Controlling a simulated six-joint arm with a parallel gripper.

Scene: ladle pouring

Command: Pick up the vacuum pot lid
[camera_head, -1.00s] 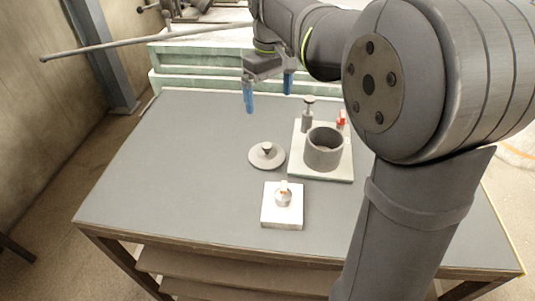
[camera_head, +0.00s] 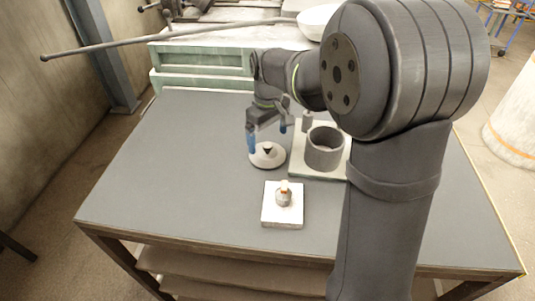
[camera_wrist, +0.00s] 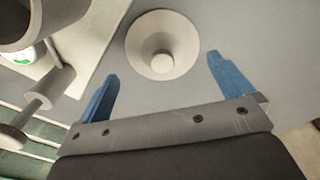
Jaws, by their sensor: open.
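The vacuum pot lid (camera_head: 267,158) is a round pale disc with a knob in its middle. It lies on the grey table, left of the grey pot (camera_head: 324,150). My gripper (camera_head: 267,140) has blue fingers and is open and empty, just above and behind the lid. In the wrist view the lid (camera_wrist: 162,45) lies beyond the open fingertips of my gripper (camera_wrist: 162,72), roughly centred between them.
A small white square block with a round fitting (camera_head: 283,203) stands in front of the lid. A post with a knob (camera_head: 307,120) rises on the base plate behind the pot. The left half of the grey table (camera_head: 170,170) is clear.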

